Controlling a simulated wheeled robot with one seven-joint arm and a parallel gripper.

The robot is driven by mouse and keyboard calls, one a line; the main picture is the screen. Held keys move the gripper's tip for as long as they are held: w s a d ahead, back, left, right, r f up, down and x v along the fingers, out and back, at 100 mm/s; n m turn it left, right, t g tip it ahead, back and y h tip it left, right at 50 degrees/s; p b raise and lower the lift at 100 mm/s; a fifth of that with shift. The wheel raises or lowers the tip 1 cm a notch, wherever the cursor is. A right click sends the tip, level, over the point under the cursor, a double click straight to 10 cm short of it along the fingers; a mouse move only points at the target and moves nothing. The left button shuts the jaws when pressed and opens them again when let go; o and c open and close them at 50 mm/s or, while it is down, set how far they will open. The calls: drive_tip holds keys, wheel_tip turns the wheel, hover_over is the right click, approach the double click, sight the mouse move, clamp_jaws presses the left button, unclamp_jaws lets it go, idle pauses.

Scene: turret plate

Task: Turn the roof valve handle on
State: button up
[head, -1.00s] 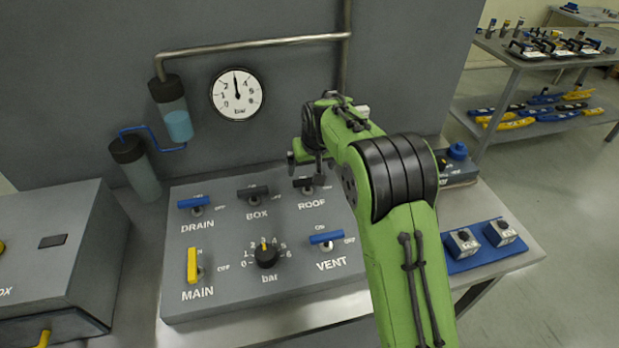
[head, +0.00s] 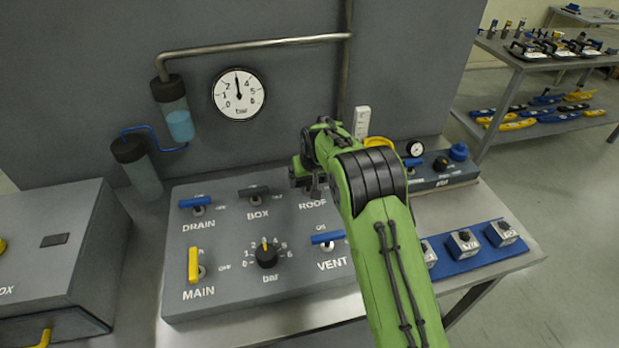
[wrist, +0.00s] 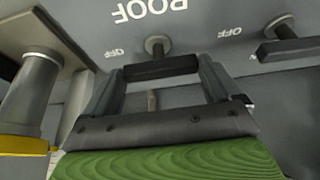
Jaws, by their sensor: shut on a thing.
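The roof valve handle (wrist: 160,68) is a short black bar on a round grey stem, beside the upside-down ROOF label (wrist: 150,10) in the wrist view. It lies crosswise, in line with the OFF mark to its left. My gripper (wrist: 160,78) is shut on the bar, one finger at each end. In the head view my gripper (head: 306,182) hides the handle just above the ROOF label (head: 312,204).
The black BOX handle (head: 254,193) is just left of my gripper, with the blue VENT handle (head: 326,238) below. The blue DRAIN handle (head: 194,202), yellow MAIN handle (head: 193,265) and bar knob (head: 266,256) are farther off. The wall gauge (head: 238,94) points straight up.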

drive_tip(key=shift+n, duration=0.3)
drive_tip(key=n, duration=0.1)
drive_tip(key=n+y, duration=0.1)
drive_tip(key=n, duration=0.1)
drive_tip(key=shift+w+d, duration=0.1)
drive_tip(key=shift+d, duration=0.15)
drive_tip(key=n+g+y+p, duration=0.1)
drive_tip(key=n, duration=0.2)
drive_tip(key=shift+d+r+n+y, duration=0.1)
drive_tip(key=shift+n+y, duration=0.2)
drive_tip(key=n+p, duration=0.1)
drive_tip(key=n+g+p, duration=0.1)
drive_tip(key=n+p, duration=0.1)
drive_tip(key=shift+w+n+g+y, duration=0.2)
drive_tip(key=shift+n+g+y, duration=0.1)
drive_tip(key=shift+y, duration=0.1)
drive_tip(key=shift+w+n+g+p, duration=0.15)
drive_tip(key=shift+n+g+p, duration=0.75)
drive_tip(key=shift+n, duration=1)
